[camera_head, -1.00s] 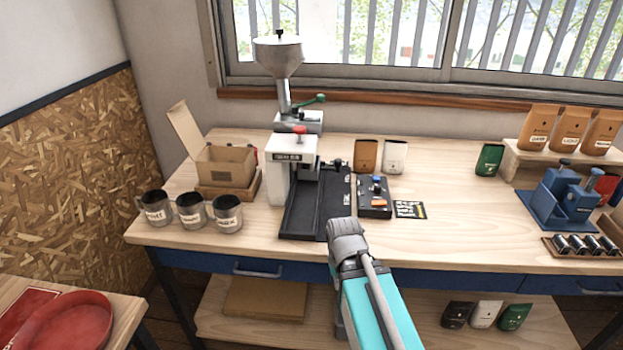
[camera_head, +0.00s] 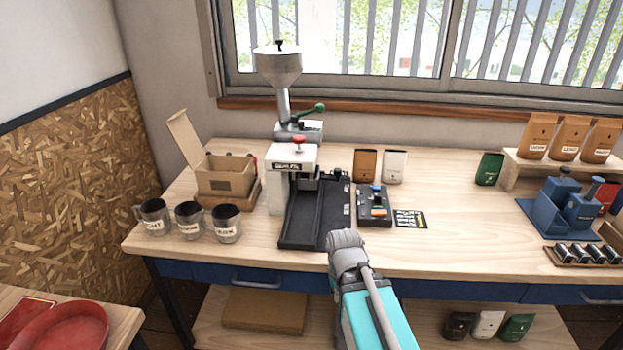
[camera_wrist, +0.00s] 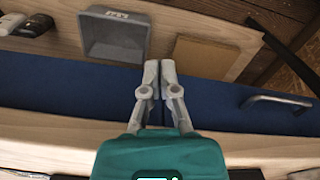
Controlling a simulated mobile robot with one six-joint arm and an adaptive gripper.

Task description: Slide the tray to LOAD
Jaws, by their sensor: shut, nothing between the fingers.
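A long black tray-like track (camera_head: 303,222) runs from under the white dosing machine (camera_head: 290,160) toward the front of the bench. I cannot tell a separate tray from the track, and no LOAD mark is readable. My gripper's fingers (camera_wrist: 152,72) are shut and empty in the wrist view, in front of the blue drawer front (camera_wrist: 75,88). In the head view my wrist hides the fingers, just in front of the bench's front edge and right of the track's near end. My gripper shows no contact with the track.
A control box (camera_head: 374,207) with a blue knob stands right of the track. Several cups, including one labelled cup (camera_head: 226,224), stand left. A grey bin (camera_wrist: 114,36) and cardboard (camera_wrist: 200,56) lie on the lower shelf. Bare benchtop (camera_head: 470,235) lies to the right.

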